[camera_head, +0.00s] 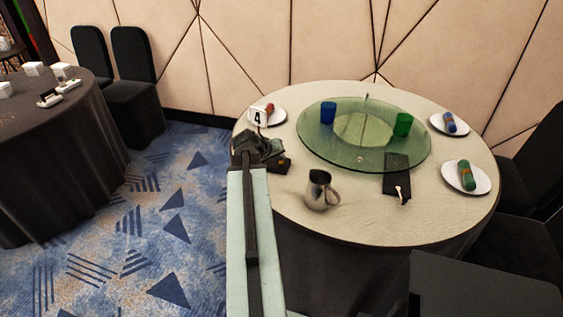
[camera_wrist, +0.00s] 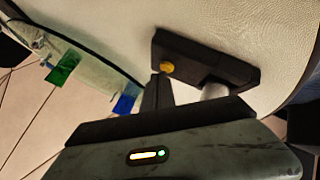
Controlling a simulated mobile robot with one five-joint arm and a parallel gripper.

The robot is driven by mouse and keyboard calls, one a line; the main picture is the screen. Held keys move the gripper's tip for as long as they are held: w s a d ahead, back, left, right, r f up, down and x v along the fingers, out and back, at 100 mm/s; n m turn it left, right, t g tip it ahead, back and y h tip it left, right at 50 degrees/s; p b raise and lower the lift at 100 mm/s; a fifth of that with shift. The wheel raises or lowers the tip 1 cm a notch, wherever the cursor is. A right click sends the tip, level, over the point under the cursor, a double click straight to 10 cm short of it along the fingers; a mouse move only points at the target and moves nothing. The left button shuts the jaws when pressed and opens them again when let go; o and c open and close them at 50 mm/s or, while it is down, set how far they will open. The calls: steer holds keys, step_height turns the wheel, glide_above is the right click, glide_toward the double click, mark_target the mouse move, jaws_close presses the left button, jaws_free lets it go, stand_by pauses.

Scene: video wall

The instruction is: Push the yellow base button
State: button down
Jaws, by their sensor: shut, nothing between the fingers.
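The yellow button (camera_wrist: 167,68) is a small round knob near one end of a black base (camera_wrist: 200,58), seen in the wrist view. The base lies on the pale round table. In the head view my gripper (camera_head: 266,150) is over the table's left side.
The round table (camera_head: 360,226) holds a metal jug (camera_head: 319,190), a glass turntable (camera_head: 385,160) with a blue cup (camera_head: 328,113) and a green cup (camera_head: 403,125), a number 4 card (camera_head: 258,117), plates and a dark napkin (camera_head: 397,174). Dark chairs stand at the right.

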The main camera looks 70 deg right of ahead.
mark_target(280, 164)
stand_by(0.3)
steer(key=shift+r+p, duration=0.4)
steer(key=shift+p, duration=0.1)
step_height(280, 164, up, 6)
steer(key=p, duration=0.6)
